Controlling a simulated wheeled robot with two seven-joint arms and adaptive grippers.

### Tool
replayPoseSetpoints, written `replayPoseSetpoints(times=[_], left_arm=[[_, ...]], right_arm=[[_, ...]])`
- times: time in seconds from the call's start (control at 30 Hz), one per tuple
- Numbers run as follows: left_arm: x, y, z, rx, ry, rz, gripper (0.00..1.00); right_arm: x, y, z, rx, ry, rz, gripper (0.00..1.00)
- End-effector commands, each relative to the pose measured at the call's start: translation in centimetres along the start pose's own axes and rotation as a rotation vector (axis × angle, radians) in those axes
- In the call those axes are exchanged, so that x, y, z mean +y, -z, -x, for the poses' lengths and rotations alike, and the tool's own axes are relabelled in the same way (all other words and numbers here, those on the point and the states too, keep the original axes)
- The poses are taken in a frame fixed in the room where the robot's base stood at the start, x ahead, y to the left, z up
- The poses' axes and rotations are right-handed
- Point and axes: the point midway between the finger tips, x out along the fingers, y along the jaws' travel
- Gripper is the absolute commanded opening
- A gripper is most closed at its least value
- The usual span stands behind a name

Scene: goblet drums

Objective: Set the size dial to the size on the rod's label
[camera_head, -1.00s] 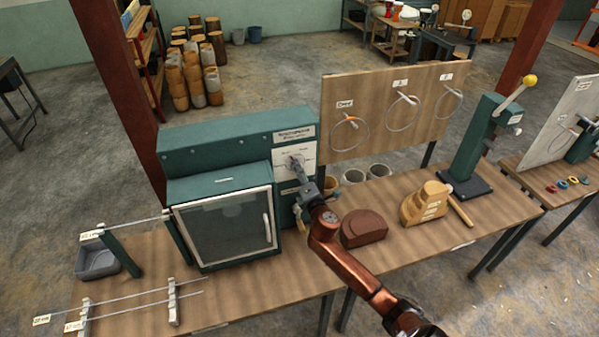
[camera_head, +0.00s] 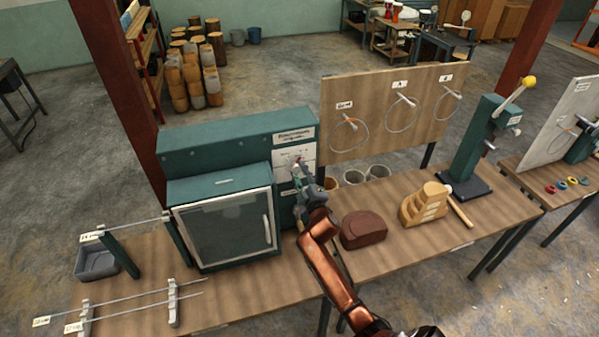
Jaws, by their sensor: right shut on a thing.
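The green machine (camera_head: 235,138) stands on the wooden bench, with a white dial panel (camera_head: 283,156) on its right front. My right gripper (camera_head: 297,172) is at this panel, over the size dial, and is shut on it; the gripper hides most of the dial, so its setting cannot be read. A thin metal rod (camera_head: 128,230) lies across the green stand at the left, with a white label (camera_head: 91,237) at its left end. The label's writing is too small to read surely. My left gripper does not show.
More labelled rods (camera_head: 130,303) lie on a low rack at the front left. A grey bin (camera_head: 98,262) stands at the bench's left end. A brown block (camera_head: 363,229) and a stepped wooden block (camera_head: 425,203) stand right of my arm. A pegboard (camera_head: 395,110) with wire rings stands behind.

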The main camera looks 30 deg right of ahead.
Motion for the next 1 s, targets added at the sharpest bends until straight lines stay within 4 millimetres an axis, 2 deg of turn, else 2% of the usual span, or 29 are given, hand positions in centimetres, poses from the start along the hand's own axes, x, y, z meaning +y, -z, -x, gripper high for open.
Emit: replayPoseSetpoints(times=[0.7,1.0], left_arm=[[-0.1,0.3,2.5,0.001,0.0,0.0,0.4],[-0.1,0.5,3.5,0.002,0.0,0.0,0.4]], right_arm=[[-0.3,0.1,0.0,-0.004,0.002,-0.675,0.05],[-0.4,0.1,0.0,-0.006,0.002,-0.889,0.05]])
